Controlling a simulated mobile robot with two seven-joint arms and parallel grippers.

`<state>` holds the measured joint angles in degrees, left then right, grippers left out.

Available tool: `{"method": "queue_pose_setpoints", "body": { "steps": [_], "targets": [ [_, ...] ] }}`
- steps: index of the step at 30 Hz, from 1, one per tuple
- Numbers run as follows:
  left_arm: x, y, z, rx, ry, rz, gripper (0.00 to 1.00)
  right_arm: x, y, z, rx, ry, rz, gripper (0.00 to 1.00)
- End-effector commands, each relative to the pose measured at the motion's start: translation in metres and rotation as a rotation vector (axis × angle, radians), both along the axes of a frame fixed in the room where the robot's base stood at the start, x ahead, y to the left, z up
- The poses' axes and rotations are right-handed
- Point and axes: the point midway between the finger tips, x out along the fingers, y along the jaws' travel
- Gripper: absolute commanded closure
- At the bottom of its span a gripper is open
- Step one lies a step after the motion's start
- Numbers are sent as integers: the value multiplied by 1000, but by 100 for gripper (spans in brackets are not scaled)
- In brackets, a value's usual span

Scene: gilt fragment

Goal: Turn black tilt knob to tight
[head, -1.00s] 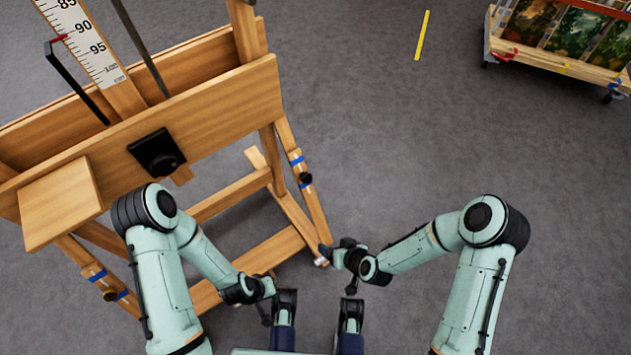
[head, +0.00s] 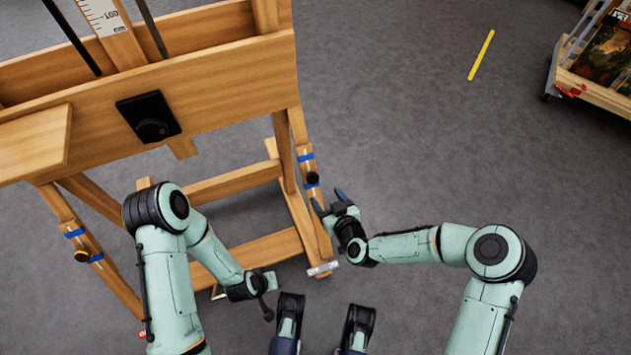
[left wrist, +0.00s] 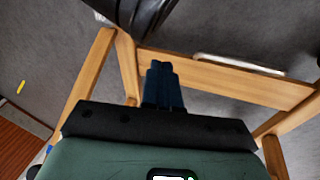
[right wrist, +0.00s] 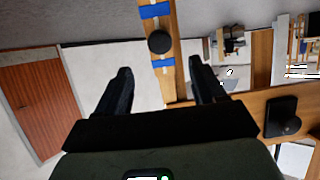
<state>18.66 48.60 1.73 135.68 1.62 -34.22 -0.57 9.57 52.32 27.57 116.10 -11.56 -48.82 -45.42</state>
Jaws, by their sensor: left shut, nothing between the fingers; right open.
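A black round knob (head: 312,178) sits between blue bands on the easel's right strut; it also shows in the right wrist view (right wrist: 159,41). A larger black knob on a square plate (head: 152,130) is on the easel's front board, also at lower right in the right wrist view (right wrist: 284,117). My right gripper (head: 330,199) is open and empty just short of the strut. In the right wrist view its fingers (right wrist: 159,68) lie either side of the strut, with the knob above and between them. My left gripper (left wrist: 161,66) is shut and empty, low before the easel.
The wooden easel (head: 210,60) fills the left. Its left strut carries a brass-and-black knob (head: 82,256) between blue bands. A painting cart (head: 598,90) stands at far right. A yellow strip (head: 481,55) lies on grey floor, which is clear at right of the easel.

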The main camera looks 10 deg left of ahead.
Motion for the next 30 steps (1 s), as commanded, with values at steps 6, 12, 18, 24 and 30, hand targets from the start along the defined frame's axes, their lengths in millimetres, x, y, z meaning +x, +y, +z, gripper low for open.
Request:
{"method": "queue_pose_setpoints", "body": {
  "steps": [6,12,18,24,30],
  "targets": [
    [-29,4,-29,-6,99,4,100,37,26,-23,3,2,0,31],
    [-51,7,-46,-10,171,9,100,63,43,-35,2,2,-1,31],
    [-61,8,-53,-12,205,12,100,75,51,-40,1,3,-1,31],
    [-63,8,-53,-12,212,13,100,76,52,-40,0,4,0,31],
    [-63,8,-53,-13,210,13,100,76,52,-40,1,3,0,60]
  ]
}}
